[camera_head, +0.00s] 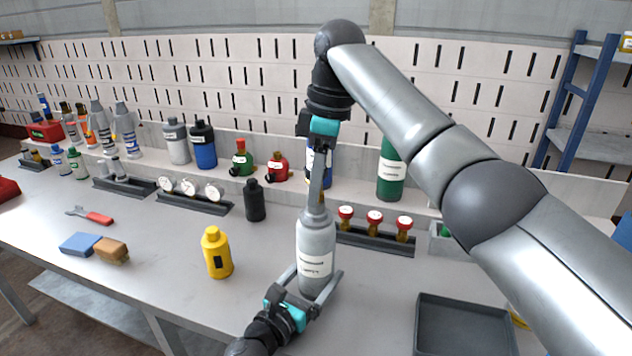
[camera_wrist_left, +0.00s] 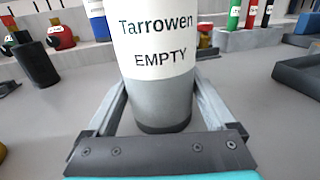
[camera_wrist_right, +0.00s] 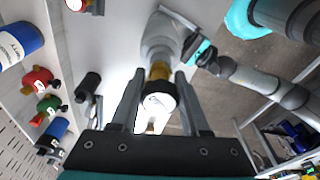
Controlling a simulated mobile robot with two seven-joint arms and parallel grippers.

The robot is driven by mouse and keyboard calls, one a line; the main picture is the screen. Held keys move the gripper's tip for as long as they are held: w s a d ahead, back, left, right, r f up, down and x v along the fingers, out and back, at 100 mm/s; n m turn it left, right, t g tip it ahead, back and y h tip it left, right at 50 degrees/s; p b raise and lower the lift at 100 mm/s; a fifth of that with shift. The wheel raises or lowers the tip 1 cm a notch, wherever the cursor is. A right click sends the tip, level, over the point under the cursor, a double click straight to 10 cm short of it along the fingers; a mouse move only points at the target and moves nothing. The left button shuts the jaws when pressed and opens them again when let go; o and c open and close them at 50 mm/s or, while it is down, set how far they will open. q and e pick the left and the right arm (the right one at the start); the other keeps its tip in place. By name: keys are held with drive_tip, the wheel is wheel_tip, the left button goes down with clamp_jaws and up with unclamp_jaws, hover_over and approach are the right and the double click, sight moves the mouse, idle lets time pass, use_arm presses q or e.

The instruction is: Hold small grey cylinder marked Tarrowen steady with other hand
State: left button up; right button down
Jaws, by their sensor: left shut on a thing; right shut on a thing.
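The small grey cylinder (camera_head: 316,240) stands upright on the bench near the middle of the head view. Its white label reads "Tarrowen EMPTY" in the left wrist view (camera_wrist_left: 155,45). My left gripper (camera_head: 312,284) is shut around its lower body, one finger on each side. My right gripper (camera_head: 318,196) comes down from above and is shut on the top of the cylinder. In the right wrist view a white piece with a dark ring (camera_wrist_right: 154,108) and a brass-coloured neck (camera_wrist_right: 159,71) show between its fingers. In the head view the fingers largely hide this top.
A yellow bottle (camera_head: 217,253) and a black bottle (camera_head: 255,200) stand left of the cylinder. A rack with red-topped valves (camera_head: 374,222) is behind it to the right. A dark tray (camera_head: 466,330) lies at the front right. A green cylinder (camera_head: 391,172) stands behind.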

drive_tip(key=n+g, duration=0.1)
drive_tip(key=n, duration=0.5)
idle(0.4)
drive_tip(key=n, duration=0.6)
drive_tip(key=shift+g+h, duration=0.3)
drive_tip(key=shift+h, duration=0.1)
drive_tip(key=shift+c, duration=2.3)
unclamp_jaws()
